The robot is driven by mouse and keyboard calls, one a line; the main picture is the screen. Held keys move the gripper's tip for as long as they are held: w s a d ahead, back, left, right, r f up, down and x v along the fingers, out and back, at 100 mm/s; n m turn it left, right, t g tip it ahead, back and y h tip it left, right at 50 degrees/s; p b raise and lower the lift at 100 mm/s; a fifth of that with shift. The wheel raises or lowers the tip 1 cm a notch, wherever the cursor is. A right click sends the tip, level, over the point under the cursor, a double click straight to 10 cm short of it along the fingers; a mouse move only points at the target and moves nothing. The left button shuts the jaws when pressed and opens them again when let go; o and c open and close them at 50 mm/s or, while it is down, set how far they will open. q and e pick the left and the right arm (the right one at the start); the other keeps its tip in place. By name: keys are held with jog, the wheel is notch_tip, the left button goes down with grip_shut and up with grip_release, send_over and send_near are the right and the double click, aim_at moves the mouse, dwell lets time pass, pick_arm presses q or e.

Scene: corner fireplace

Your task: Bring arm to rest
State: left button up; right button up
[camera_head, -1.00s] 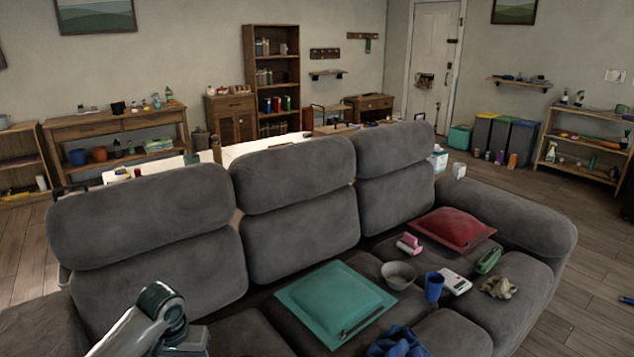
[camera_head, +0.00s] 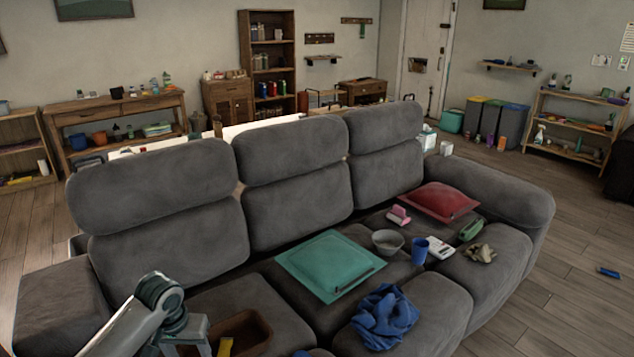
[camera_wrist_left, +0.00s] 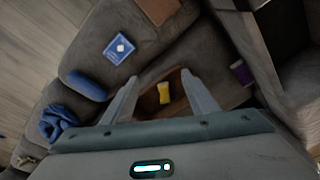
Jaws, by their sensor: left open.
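My left arm comes in at the bottom left of the head view, over the grey sofa (camera_head: 190,245). Its gripper (camera_wrist_left: 160,88) is open in the left wrist view, with the two fingers spread apart and nothing between them in its grasp. Beyond the fingers is a brown open tray (camera_head: 257,325) on the sofa seat. A yellow object (camera_wrist_left: 163,92) lies in the tray and also shows at the lower edge of the head view (camera_head: 225,347). In the head view the gripper is partly cut off. My right gripper is not in view.
The sofa also bears a teal cushion (camera_head: 328,263), a red cushion (camera_head: 437,201), a grey bowl (camera_head: 387,241), a blue cup (camera_head: 419,251) and a crumpled blue cloth (camera_head: 384,318). A blue box (camera_wrist_left: 119,49) shows in the wrist view.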

pick_arm(q)
jog(key=s+d+f+m+t+h, duration=0.1)
jog(key=s+d+f, duration=0.4)
jog(key=s, duration=0.3)
jog(key=s+d+f+m+h, duration=0.1)
jog(key=s+d+f, duration=0.3)
jog(key=s, duration=0.3)
jog(key=s+a+r+t+y, duration=0.1)
jog(key=s+a+y, duration=0.1)
jog(key=s, duration=1.7)
jog(key=w+d+f+t, duration=0.1)
jog(key=w+f, duration=0.2)
jog(key=f, duration=0.5)
jog(key=w+d+f, duration=0.1)
jog(key=w+f, duration=0.1)
jog(key=f, duration=0.7)
notch_tip(320, 180, down, 17)
jog(key=s+d+t+h, duration=0.1)
jog(key=s, duration=0.1)
jog(key=shift+s+d+m, duration=0.25)
jog(key=shift+s+m, duration=0.1)
jog(key=shift+m, duration=0.05)
